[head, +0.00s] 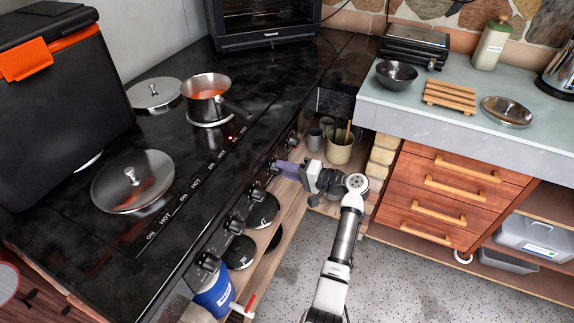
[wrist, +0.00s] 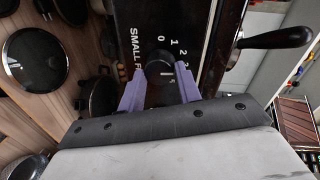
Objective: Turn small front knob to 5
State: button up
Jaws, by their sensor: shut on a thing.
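The small front knob (wrist: 158,66) is a round black knob on the stove's dark front panel. White lettering reading "SMALL F" stands beside it, with the rest cut off, and the numbers 0, 1, 2 and 3 curve around its edge. A small pale mark shows on its face, but I cannot read its setting for sure. My gripper (wrist: 160,72) is shut on this knob, one purple finger on each side. In the head view my gripper (head: 281,167) reaches the stove front from the right and mostly hides the knob.
Other knobs (head: 234,224) line the stove front close by. A pot of orange food (head: 207,96) stands on the black cooktop (head: 110,235), near a lit red light. Drawers (head: 447,184) stand to the right. Pans and a blue container (head: 214,293) sit below the knobs.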

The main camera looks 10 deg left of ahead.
jog(key=shift+w+f+m+g+y+p, duration=0.1)
jog(key=shift+m+g+y+p, duration=0.3)
jog(key=shift+m+p, duration=1.85)
jog(key=shift+f+m+g+y+p, duration=0.15)
jog(key=shift+m+g+p, duration=0.55)
jog(key=shift+m, duration=2.75)
jog(key=o, duration=1)
jog(key=shift+d, duration=0.1)
jog(key=s+d+b, duration=0.1)
jog(key=d+b, duration=0.3)
jog(key=d, duration=0.9)
jog(key=shift+s+d+r, duration=0.15)
jog(key=shift+d+r, duration=0.2)
jog(key=shift+r, duration=0.1)
